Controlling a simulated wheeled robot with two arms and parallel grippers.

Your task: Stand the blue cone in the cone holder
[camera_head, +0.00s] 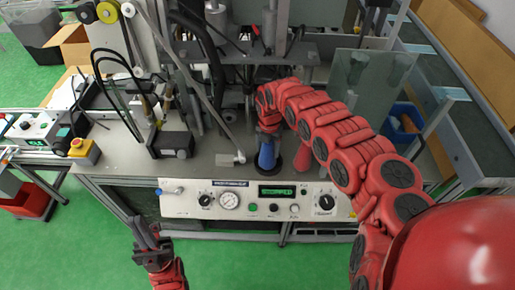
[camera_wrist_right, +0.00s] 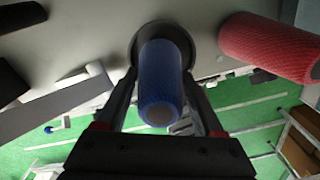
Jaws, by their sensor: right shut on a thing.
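The blue cone (camera_head: 266,156) is upright on the machine's grey top, just behind the front panel. In the right wrist view the blue cone (camera_wrist_right: 160,85) lies between the two fingers of my right gripper (camera_wrist_right: 163,112), which is shut on it. The dark round cone holder (camera_wrist_right: 187,40) is at the cone's far end in that view. I cannot tell whether the cone is fully seated in it. In the head view my right gripper (camera_head: 269,127) is over the cone. My left gripper (camera_head: 148,240) hangs away, in front of the machine; its finger gap is unclear.
A red cone (camera_head: 302,156) stands close to the right of the blue one, also in the right wrist view (camera_wrist_right: 265,43). The front panel (camera_head: 255,199) has dials and a display. A clear upright sheet (camera_head: 367,85) and a blue bin (camera_head: 401,122) are at right.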

